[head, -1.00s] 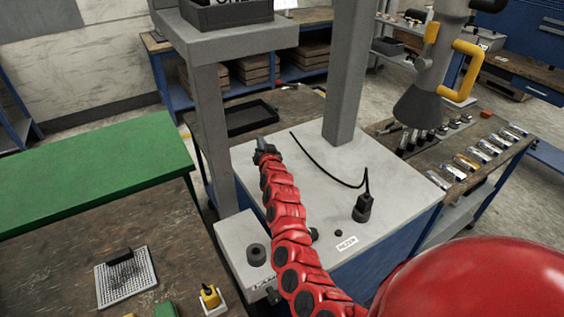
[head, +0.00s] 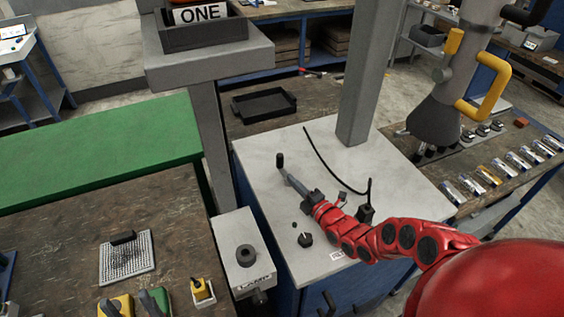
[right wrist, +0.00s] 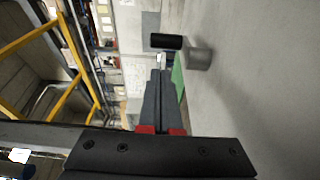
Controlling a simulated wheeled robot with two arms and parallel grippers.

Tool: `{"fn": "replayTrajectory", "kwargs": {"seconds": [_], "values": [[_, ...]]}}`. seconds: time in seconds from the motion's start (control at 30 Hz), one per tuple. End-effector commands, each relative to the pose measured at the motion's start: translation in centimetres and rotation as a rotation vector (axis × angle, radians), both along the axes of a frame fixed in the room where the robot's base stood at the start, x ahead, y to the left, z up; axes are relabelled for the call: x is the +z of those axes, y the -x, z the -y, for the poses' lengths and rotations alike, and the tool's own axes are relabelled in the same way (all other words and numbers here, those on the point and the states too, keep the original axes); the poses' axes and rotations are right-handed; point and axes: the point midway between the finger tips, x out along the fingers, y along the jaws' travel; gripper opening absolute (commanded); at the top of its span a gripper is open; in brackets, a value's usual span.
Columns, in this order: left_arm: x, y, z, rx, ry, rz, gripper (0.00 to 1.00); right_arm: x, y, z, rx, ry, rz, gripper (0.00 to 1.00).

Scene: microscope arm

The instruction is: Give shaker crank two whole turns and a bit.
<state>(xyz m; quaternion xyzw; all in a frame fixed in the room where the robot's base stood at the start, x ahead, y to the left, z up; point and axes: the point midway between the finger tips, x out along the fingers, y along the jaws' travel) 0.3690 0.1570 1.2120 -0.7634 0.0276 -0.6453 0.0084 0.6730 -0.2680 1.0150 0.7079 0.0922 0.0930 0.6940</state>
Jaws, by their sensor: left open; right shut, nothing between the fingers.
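A small upright black handle (head: 279,160) stands near the far left of the white cabinet top; it looks like the shaker crank. In the right wrist view this black handle (right wrist: 166,41) sticks out from a short grey hub (right wrist: 200,58) on the pale surface. My right gripper (head: 288,175) reaches in on the red arm from the right, low over the top. It is shut and empty, with its tips close to the handle; I cannot tell if they touch. It also shows in the right wrist view (right wrist: 160,72). My left gripper is not in view.
The white cabinet top (head: 262,178) carries a grey post (head: 360,75), a black cable (head: 320,152) and a dark knob (head: 305,240). A box (head: 232,240) with a dark knob stands at its left. A grey microscope-like arm (head: 436,115) hangs at the right.

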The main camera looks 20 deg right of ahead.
Motion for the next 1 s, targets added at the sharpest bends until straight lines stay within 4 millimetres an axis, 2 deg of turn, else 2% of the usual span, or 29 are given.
{"fn": "replayTrajectory", "kwargs": {"seconds": [0.1,0.23,0.37,0.8,1.0], "values": [[-0.1,0.0,0.0,0.000,0.000,0.000,0.60,-0.3,0.6,-0.1,0.009,0.022,0.001,0.00],[-0.7,0.0,0.0,0.000,0.000,0.000,0.60,-0.6,-0.2,-0.5,0.013,0.025,0.001,0.00],[-1.5,0.0,0.0,0.000,0.000,0.000,0.60,-0.5,-1.9,-1.0,0.014,0.027,0.003,0.00],[-1.0,0.0,0.0,0.000,0.000,0.000,0.60,-0.1,-7.6,-2.4,0.007,0.018,0.005,0.00],[-1.0,0.0,0.0,0.000,0.000,0.000,0.60,-0.2,-8.8,-2.7,0.007,0.019,0.002,0.00]]}}
